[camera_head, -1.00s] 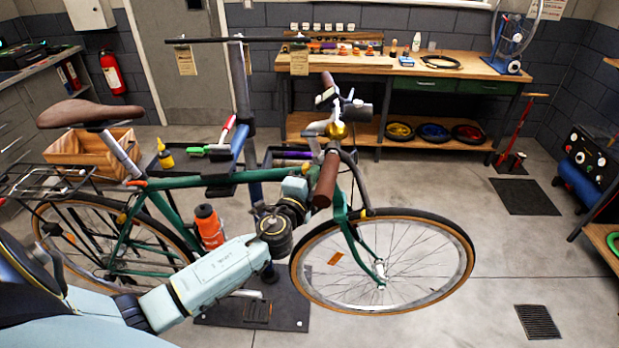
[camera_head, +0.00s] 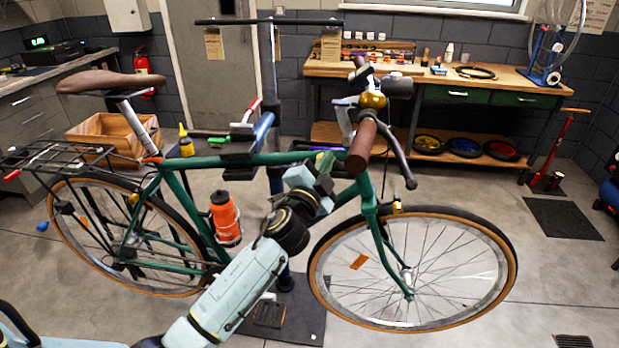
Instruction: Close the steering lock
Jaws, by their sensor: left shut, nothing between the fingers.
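The green bike (camera_head: 255,160) is clamped upright in a repair stand, its front wheel (camera_head: 412,268) to the right. The handlebar with a brown grip (camera_head: 361,146) and a brass bell (camera_head: 373,99) sits above the head tube. My left gripper (camera_head: 325,170) is at the frame near the head tube, just behind the fork and below the grip. It is shut and holds nothing; its fingertips are partly hidden against the frame. I cannot make out the steering lock, which lies hidden or too small near the gripper. My right gripper is not in view.
A workbench (camera_head: 440,75) with small tools stands behind. An orange bottle (camera_head: 224,217) is on the bike frame, close to my left forearm. A wooden crate (camera_head: 105,135) is behind the saddle (camera_head: 110,80).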

